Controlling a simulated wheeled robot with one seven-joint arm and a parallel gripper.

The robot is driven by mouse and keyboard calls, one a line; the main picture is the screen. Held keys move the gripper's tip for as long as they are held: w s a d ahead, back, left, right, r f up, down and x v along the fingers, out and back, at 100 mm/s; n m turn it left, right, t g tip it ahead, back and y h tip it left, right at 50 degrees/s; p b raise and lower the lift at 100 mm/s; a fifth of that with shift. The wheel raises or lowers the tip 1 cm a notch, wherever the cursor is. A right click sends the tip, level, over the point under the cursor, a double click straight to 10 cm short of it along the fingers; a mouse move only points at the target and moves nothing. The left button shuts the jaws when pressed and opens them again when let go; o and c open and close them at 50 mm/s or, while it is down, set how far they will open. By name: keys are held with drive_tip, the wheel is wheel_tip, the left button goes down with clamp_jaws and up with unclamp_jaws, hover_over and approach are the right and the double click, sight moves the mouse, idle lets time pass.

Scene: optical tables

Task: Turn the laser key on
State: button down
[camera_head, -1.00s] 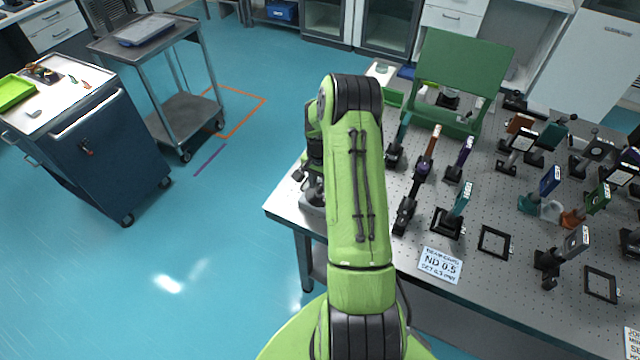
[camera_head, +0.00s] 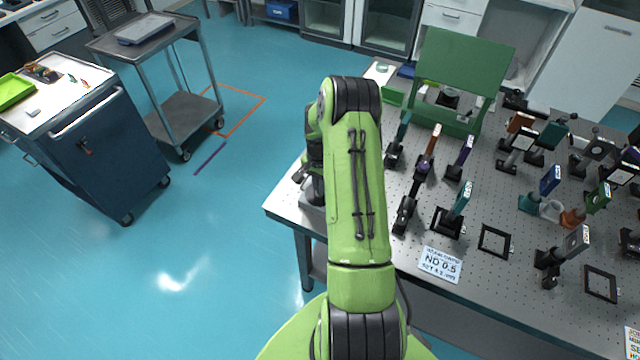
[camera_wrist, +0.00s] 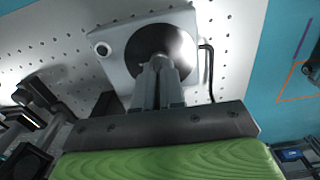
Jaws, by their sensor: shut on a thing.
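In the wrist view, my gripper (camera_wrist: 160,72) points at a pale grey box (camera_wrist: 123,62) on the perforated table top. Its two fingers are close together, shut over the middle of a dark round disc (camera_wrist: 150,38) on the box. The laser key itself is hidden between or behind the fingertips, so I cannot tell its angle. A small round dark-centred fitting (camera_wrist: 102,48) sits at the box's left corner. In the head view, my green arm covers most of the gripper and the box at the table's left edge.
The optical table (camera_head: 470,262) holds several posts and optic mounts right of my arm. A green panel (camera_head: 465,75) stands at the back. An ND 0.5 card (camera_head: 440,265) lies near the front edge. A blue cabinet (camera_head: 90,155) and grey cart (camera_head: 185,115) stand left, with clear floor between.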

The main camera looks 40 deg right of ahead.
drive_tip(key=m+b, duration=0.2)
drive_tip(key=m, duration=0.2)
drive_tip(key=shift+f+b, duration=0.1)
drive_tip(key=shift+b, duration=0.2)
drive_tip(key=m+b, duration=0.2)
drive_tip(key=m, duration=0.2)
drive_tip(key=shift+m, duration=0.3)
drive_tip(key=m+b, duration=0.2)
drive_tip(key=m, duration=0.2)
drive_tip(key=shift+m, duration=0.3)
drive_tip(key=m+b, duration=0.1)
drive_tip(key=m, duration=0.3)
drive_tip(key=shift+m, duration=0.3)
drive_tip(key=c, duration=1.2)
unclamp_jaws()
drive_tip(key=shift+c, duration=0.2)
